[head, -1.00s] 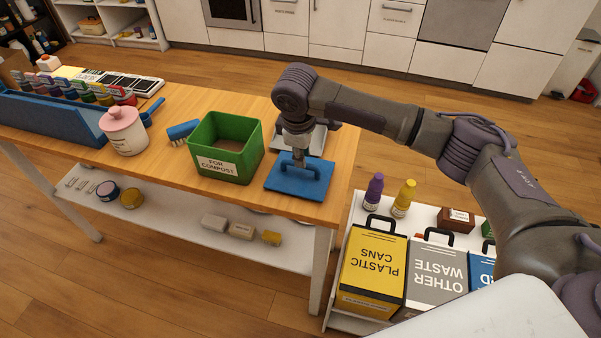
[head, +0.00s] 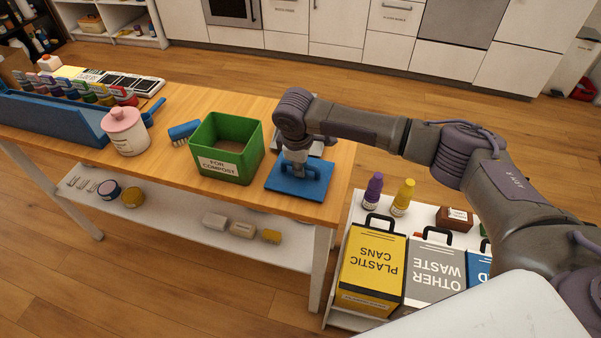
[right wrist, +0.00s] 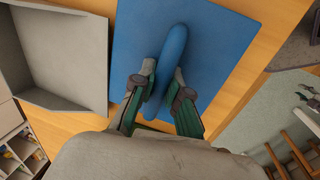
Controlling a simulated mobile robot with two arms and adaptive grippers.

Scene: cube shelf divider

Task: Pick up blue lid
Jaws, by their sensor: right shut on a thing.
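The blue lid (head: 285,184) is a flat square plate with a raised handle. It lies on the wooden table (head: 80,163) near its right end, beside the green compost bin. In the right wrist view the lid (right wrist: 215,55) fills the upper middle, with its rounded handle (right wrist: 172,60) running between the fingers. My right gripper (head: 299,170) points down over the lid; in the right wrist view its fingers (right wrist: 164,92) are shut on the handle, one on each side. My left gripper is in neither view.
The green compost bin (head: 222,160) stands just left of the lid. A grey tray (right wrist: 62,45) lies beside the lid, mostly behind my arm in the head view. A blue brush (head: 184,132) and a pink-lidded jar (head: 126,135) stand further left. Waste bins (head: 372,265) stand below on the right.

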